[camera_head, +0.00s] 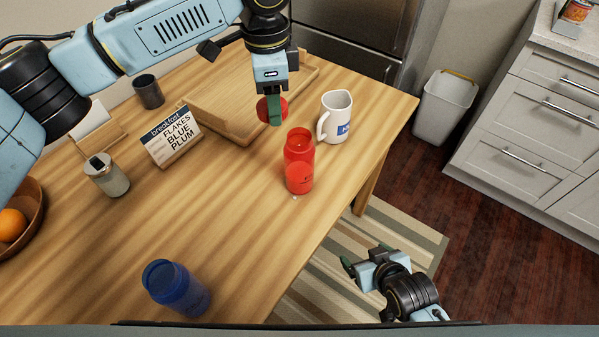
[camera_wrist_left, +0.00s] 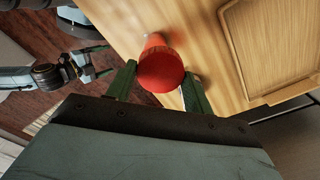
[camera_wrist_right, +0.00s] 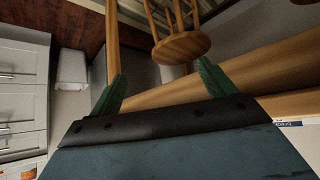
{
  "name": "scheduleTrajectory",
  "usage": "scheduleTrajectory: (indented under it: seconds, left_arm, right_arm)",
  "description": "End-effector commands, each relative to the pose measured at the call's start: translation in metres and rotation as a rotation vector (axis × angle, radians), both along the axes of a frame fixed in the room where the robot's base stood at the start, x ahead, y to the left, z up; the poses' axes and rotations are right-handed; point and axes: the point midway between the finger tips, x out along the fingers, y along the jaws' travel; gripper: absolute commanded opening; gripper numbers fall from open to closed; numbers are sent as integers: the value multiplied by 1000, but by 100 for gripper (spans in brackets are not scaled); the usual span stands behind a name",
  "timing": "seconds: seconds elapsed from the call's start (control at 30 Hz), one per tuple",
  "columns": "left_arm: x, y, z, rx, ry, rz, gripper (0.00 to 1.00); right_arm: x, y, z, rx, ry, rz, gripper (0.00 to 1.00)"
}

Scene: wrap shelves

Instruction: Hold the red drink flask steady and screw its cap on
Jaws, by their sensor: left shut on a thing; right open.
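The red drink flask (camera_head: 300,172) stands upright on the wooden table near its right edge, with its top open. My left gripper (camera_head: 273,116) is shut on the red cap (camera_head: 265,108) and holds it above the table, behind the flask and apart from it. In the left wrist view the cap (camera_wrist_left: 161,71) sits between the two fingers and hides most of the flask (camera_wrist_left: 155,41). My right gripper (camera_head: 366,256) is open and empty, beyond the table's right edge and away from the flask; its fingers also show in the right wrist view (camera_wrist_right: 162,88).
A white mug (camera_head: 338,124) stands close behind the flask to the right. A blue flask (camera_head: 179,290) stands at the front left. The table between the two flasks is clear.

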Motion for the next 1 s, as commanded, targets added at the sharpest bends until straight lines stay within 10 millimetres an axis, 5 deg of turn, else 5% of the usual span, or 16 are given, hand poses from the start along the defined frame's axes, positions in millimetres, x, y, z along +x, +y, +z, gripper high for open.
scheduleTrajectory:
  seconds: [0.33, 0.7, 1.0]
  left_arm:
    - [1, -46, 1, 11, -8, -392, 31]
    - [1, -49, 2, 13, -8, -434, 31]
    - [1, -50, 2, 13, -8, -442, 31]
  right_arm:
    - [33, 33, 109, 99, -270, 56, 83]
    - [63, 84, 151, 253, -624, 156, 83]
    - [66, 102, 169, 330, -775, 199, 83]
